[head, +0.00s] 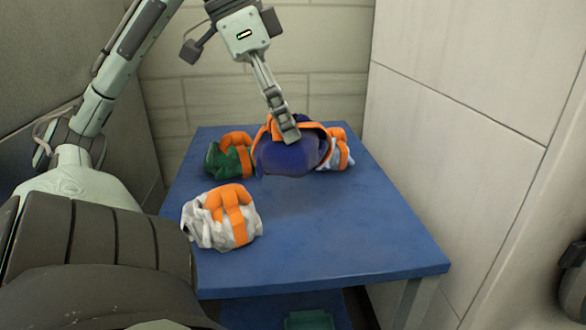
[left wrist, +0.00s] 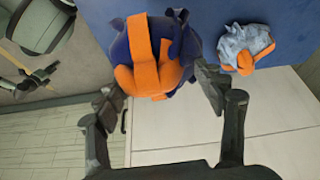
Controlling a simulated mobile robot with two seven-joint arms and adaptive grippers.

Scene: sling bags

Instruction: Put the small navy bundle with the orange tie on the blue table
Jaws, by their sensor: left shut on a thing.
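The small navy bundle with the orange tie (head: 287,158) is at the far part of the blue table (head: 330,240), between two other bundles. My left gripper (head: 287,130) reaches down onto it from above and is shut on it. In the left wrist view the navy bundle (left wrist: 177,45) is at the top, between the fingers of the left gripper (left wrist: 161,95). A dark shadow lies on the table in front of the bundle; I cannot tell whether its underside touches the top. My right gripper is not in view.
A green bundle (head: 223,161) is left of the navy one, and a light blue bundle (head: 338,158) is close on its right, partly hidden. A white bundle (head: 207,228) sits at the near left edge. The table's middle and right front are clear. A wall (head: 470,110) stands at the right.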

